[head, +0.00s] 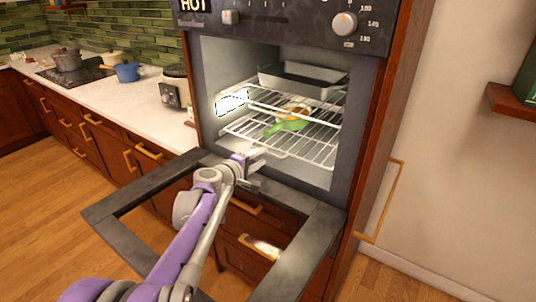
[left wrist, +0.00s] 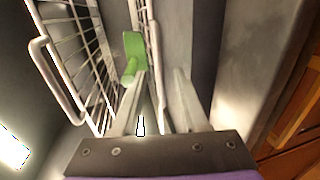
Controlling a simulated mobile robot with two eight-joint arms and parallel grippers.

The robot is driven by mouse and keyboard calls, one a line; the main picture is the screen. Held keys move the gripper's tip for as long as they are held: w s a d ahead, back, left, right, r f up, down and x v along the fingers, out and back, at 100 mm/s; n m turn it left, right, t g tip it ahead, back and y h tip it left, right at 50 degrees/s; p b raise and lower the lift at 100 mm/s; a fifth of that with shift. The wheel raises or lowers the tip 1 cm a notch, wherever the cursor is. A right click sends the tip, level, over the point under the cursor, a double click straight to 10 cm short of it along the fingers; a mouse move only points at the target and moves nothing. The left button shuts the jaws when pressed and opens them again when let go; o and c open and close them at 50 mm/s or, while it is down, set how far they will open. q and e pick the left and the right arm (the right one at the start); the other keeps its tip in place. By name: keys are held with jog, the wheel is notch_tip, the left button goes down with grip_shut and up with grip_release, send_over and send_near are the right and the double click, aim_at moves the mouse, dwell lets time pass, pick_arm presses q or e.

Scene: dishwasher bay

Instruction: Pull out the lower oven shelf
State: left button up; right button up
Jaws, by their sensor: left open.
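The lower oven shelf (head: 318,152) is a white wire rack inside the open oven, with a green item (head: 288,125) and something brownish on it. My left gripper (head: 252,156) is at the shelf's front edge, left of its middle. In the left wrist view, my left gripper (left wrist: 160,85) is open. The shelf's pale front rail (left wrist: 152,45) runs down between the two fingers, apparently without being clamped. The green item (left wrist: 132,48) shows beyond one fingertip. My right gripper is in neither view.
A counter (head: 125,100) with pots and an appliance stands left. Wooden floor is free at the left.

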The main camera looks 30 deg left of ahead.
aim_at(268, 152)
pick_arm(q)
jog(key=shift+x, duration=2.35)
jog(key=shift+s, duration=0.1)
grip_shut()
jog(key=shift+s+d, duration=0.1)
jog(key=shift+d, duration=0.05)
